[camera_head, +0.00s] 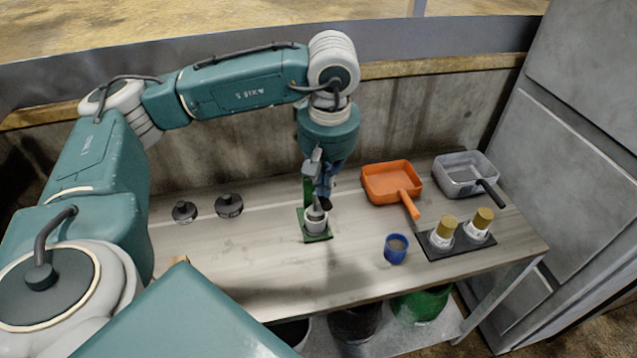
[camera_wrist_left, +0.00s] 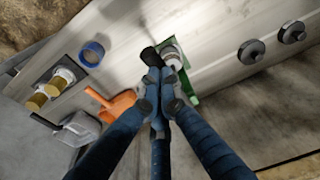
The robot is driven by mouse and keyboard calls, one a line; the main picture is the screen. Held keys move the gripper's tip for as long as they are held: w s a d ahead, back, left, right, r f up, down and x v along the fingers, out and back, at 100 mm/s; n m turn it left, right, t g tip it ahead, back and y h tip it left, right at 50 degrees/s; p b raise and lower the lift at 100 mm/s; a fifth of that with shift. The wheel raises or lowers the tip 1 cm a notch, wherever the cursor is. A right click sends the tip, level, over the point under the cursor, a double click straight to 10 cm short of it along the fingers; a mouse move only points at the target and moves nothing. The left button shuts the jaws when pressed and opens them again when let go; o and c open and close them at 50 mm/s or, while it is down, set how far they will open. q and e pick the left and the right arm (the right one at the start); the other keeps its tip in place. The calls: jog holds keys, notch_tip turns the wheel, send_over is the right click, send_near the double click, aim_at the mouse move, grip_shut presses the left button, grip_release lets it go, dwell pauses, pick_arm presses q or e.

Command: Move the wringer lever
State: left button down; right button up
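The wringer (camera_head: 316,222) is a small device with a pale cup on a green base, standing mid-table; it also shows in the left wrist view (camera_wrist_left: 173,58). Its lever has a black grip (camera_wrist_left: 150,56), which pokes out just past my fingertips. My left gripper (camera_head: 322,187) points down over the wringer. In the left wrist view its blue fingers (camera_wrist_left: 160,76) come together at the lever and look shut on it, though the contact itself is partly hidden by the fingers. My right gripper is out of view.
To the right are an orange scoop (camera_head: 390,181), a grey pan (camera_head: 464,176), a blue cup (camera_head: 396,249) and two gold-topped jars on a dark tray (camera_head: 459,252). Two dark knobbed discs (camera_head: 229,205) lie left. A wooden wall runs behind; a grey cabinet (camera_head: 573,180) stands right.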

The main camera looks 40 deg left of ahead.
aim_at(325, 205)
pick_arm(q)
notch_tip(325, 205, down, 7)
jog(key=b, duration=0.6)
dwell(2.4)
jog(key=shift+r, duration=0.1)
jog(key=shift+s+d+r+p, duration=0.2)
jog(key=shift+d+r+p, duration=0.1)
jog(key=shift+r, duration=0.25)
jog(key=shift+s+d+r+p, duration=0.15)
jog(key=shift+s+r+p, duration=0.1)
jog(key=shift+r, duration=0.3)
jog(key=shift+s+d+r+p, duration=0.15)
jog(key=shift+r+p, duration=0.75)
jog(key=shift+r, duration=0.55)
jog(key=shift+d+r+p, duration=0.1)
jog(key=shift+r+p, duration=0.75)
jog(key=shift+r, duration=0.6)
